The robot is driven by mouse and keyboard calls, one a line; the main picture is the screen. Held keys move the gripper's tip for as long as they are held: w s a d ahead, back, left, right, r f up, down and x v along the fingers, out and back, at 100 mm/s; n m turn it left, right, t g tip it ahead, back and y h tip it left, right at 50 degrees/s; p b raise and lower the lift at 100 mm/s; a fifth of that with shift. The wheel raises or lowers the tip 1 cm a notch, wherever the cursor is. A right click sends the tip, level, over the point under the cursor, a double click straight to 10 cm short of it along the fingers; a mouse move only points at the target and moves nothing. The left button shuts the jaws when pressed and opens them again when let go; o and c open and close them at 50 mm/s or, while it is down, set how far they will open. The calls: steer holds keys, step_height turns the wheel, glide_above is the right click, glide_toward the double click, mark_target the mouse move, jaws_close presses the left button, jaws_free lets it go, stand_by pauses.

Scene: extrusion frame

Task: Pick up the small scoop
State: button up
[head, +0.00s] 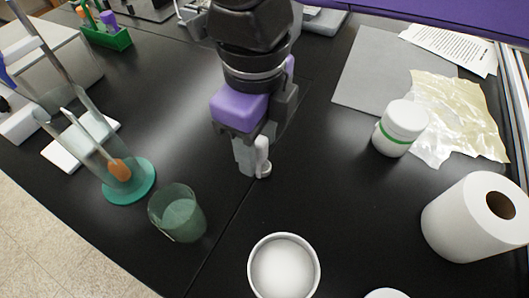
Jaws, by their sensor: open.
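My gripper (253,168) points down over the black bench in the middle of the head view, below its purple housing. Its jaws are open, with a grey finger at the left. A small whitish piece (263,160) with a rounded lower end shows at the right of the fingers. It may be the small scoop or part of it, but I cannot tell it clearly from the finger. No other scoop is plain to see. Whether the fingertips touch the bench is unclear.
A greenish glass beaker (164,226) and a white bowl (252,272) stand in front. A glass vessel on a teal base (142,187) is left. A white jar (404,122), crumpled foil (460,115) and paper roll (458,222) are right. Bare bench surrounds my gripper.

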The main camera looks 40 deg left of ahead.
jaws_close()
stand_by(1.4)
